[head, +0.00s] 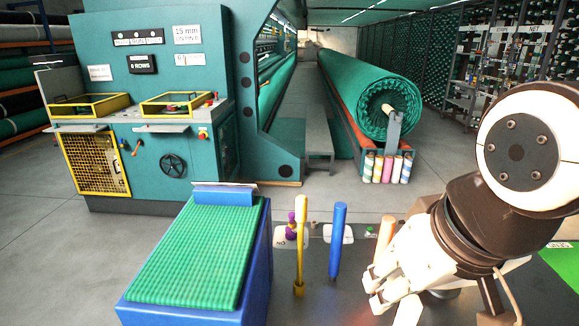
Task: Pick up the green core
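My gripper (378,290) is white and hangs at the lower right, over the dark work surface. Its fingers point down and left; I cannot make out the gap between them. No upright green core shows clearly. A small green bit (370,231) shows just left of the orange core, and I cannot tell what it is. A blue core (337,242) stands upright left of my gripper. A yellow core (300,240) stands farther left. An orange core (386,232) shows partly behind my gripper. The area behind my gripper and arm is hidden.
A blue stand with a green ribbed top (200,250) is at the left. A purple object (291,225) is behind the yellow core. A green surface (563,262) lies at the right edge. Beyond are a teal machine (215,130) and a large green netting roll (350,85).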

